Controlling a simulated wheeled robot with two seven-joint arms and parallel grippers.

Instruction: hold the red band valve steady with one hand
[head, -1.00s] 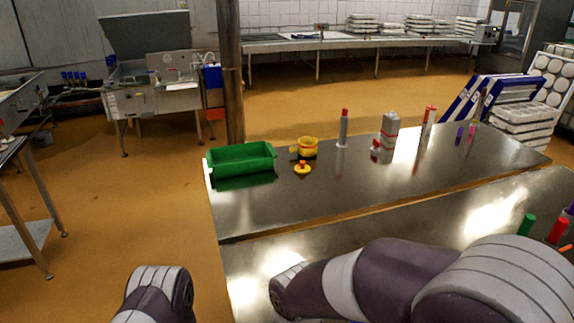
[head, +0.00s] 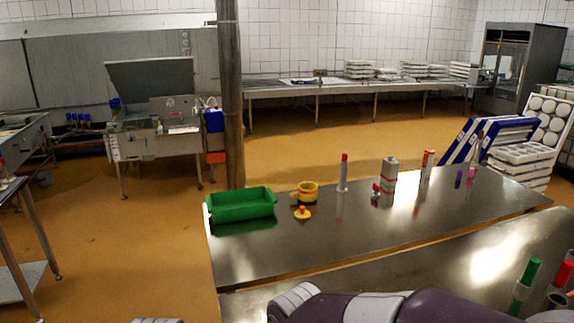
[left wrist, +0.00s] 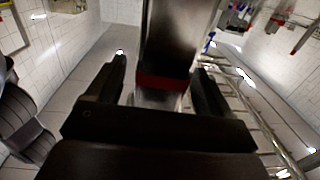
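In the left wrist view a dark, shiny metal body with a red band (left wrist: 163,82) rises between the fingers of my left gripper (left wrist: 160,72). Its lower end looks pale and is partly hidden behind the gripper. The fingers are apart. A gap shows between the left finger and the band, while the right finger overlaps its edge, so I cannot tell contact. I cannot tell for sure that this is the red band valve. Neither gripper shows in the head view, where only parts of my arms appear at the bottom edge.
The far steel table (head: 350,230) bears a green bin (head: 241,206), a yellow cup (head: 307,190), a yellow lid with a red knob (head: 302,213), a grey bottle (head: 389,174) and upright markers. A pillar (head: 231,100) stands behind. The near table (head: 440,265) is partly bare.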

